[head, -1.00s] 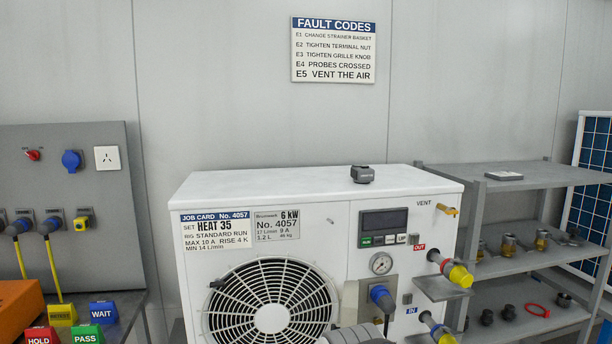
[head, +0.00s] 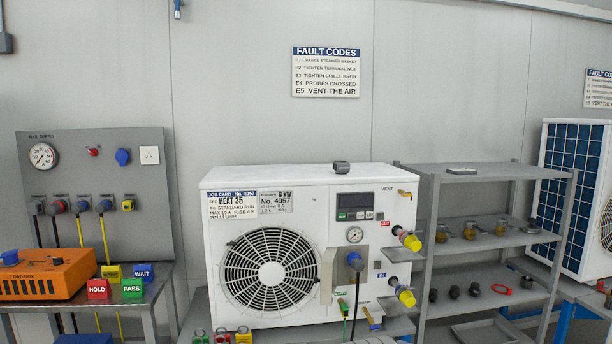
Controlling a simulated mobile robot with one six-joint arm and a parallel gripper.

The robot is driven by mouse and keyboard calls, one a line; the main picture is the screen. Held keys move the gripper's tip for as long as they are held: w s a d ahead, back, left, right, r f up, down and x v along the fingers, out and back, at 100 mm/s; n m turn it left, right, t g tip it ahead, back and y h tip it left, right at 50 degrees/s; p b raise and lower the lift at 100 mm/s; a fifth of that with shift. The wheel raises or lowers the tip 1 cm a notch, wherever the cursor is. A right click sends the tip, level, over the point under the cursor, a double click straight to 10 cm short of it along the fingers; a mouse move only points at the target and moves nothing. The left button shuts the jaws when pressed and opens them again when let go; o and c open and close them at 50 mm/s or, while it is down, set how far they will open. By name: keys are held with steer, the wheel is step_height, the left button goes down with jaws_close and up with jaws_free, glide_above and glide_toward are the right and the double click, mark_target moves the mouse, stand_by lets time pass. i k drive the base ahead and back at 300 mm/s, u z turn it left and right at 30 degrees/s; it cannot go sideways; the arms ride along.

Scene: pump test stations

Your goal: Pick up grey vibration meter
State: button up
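A small dark grey device (head: 342,167) sits on the white top of the heat pump unit (head: 225,182), right of the middle. It may be the grey vibration meter, but it is too small to read any marking. A flat grey item with a pale top (head: 463,171) lies on the top shelf of the rack to the right; I cannot tell what it is. My gripper is not in view, and nothing visible touches either item.
A grey shelf rack (head: 492,240) with fittings stands right of the unit. Yellow-capped pipe ends (head: 411,241) stick out from the unit's right side. At left a bench holds an orange load box (head: 48,277) and coloured blocks. Space above the unit is clear.

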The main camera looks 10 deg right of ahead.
mark_target(342, 167)
steer(key=z, duration=0.85)
steer(key=i, duration=1.85)
steer(key=u, duration=0.75)
